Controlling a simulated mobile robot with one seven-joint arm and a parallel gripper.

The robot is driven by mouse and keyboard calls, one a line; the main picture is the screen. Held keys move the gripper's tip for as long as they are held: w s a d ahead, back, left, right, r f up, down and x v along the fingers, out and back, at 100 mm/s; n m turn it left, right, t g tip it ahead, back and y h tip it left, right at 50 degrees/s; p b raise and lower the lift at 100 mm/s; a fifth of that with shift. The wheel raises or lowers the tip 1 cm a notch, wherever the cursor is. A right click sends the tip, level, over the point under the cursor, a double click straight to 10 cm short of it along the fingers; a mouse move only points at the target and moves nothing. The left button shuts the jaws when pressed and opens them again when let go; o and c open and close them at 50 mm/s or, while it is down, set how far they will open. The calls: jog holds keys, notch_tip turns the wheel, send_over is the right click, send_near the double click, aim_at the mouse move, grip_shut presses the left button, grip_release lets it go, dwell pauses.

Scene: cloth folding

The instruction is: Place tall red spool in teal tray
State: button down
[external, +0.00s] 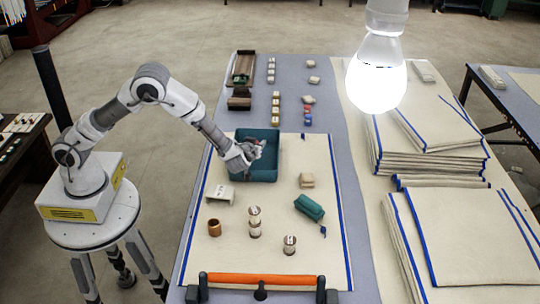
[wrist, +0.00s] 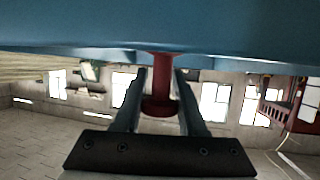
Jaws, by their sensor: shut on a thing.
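The teal tray (external: 265,176) lies on the cream cloth toward the back of the near table. My gripper (external: 254,149) is at the tray, over its interior in the external view. In the wrist view my gripper (wrist: 160,78) has its two fingers on either side of the red spool (wrist: 160,106) and is shut on it. The spool's end meets or comes close to a blue-teal surface (wrist: 160,30) filling the top of that view; I cannot tell whether they touch. In the external view the spool is small and partly hidden by the fingers.
On the cloth stand white-and-brown spools (external: 254,222), a brown ring (external: 214,228), a pale bracket (external: 220,194), a teal bundle (external: 309,207) and a beige block (external: 306,180). An orange roller (external: 262,280) spans the front edge. Folded cloth stacks (external: 430,150) fill the right.

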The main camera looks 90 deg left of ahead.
aim_at(257, 160)
jog(key=shift+f+b, duration=0.5)
jog(key=shift+f, duration=1.3)
jog(key=shift+f, duration=0.25)
jog(key=shift+c, duration=2.4)
grip_release()
